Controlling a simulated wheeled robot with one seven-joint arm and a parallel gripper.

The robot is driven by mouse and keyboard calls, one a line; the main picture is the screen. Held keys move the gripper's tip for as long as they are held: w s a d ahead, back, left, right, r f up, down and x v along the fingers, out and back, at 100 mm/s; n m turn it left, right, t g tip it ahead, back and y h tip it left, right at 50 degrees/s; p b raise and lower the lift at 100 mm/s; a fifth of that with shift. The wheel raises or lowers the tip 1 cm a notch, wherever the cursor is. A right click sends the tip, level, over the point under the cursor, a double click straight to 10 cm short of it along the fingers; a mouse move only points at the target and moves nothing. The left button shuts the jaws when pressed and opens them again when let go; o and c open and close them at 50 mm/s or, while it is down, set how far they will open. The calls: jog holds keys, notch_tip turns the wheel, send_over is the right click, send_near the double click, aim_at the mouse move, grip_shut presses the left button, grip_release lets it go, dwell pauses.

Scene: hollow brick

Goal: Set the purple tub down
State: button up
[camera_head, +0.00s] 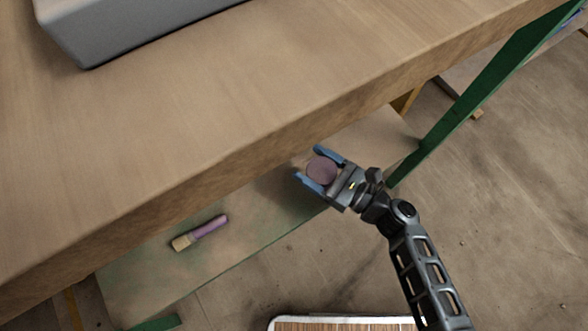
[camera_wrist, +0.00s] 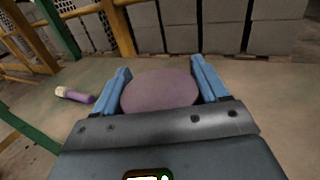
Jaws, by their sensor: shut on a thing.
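The purple tub (camera_head: 321,171) is a small round thing with a dull purple top, between the blue fingers of my gripper (camera_head: 319,169). In the wrist view the tub (camera_wrist: 160,91) sits between both fingers of my gripper (camera_wrist: 161,85), which is shut on it. My gripper is at the lower green shelf (camera_head: 255,232), below and in front of the wooden table top's edge. I cannot tell whether the tub's underside touches the shelf.
A brush with a purple handle (camera_head: 208,227) lies on the shelf to the left; it also shows in the wrist view (camera_wrist: 74,95). The wooden table top (camera_head: 180,110) overhangs the shelf. A green leg (camera_head: 470,95) stands at right. The shelf between brush and gripper is clear.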

jog(key=a+f, duration=0.1)
jog(key=w+a+b, duration=0.1)
jog(key=a+f, duration=0.1)
jog(key=a, duration=0.1)
jog(key=shift+w+f, duration=0.3)
jog(key=shift+f+b, duration=1.3)
jog(key=shift+f, duration=0.65)
jog(key=shift+f, duration=0.2)
jog(key=o, duration=1.2)
jog(key=shift+r, duration=0.15)
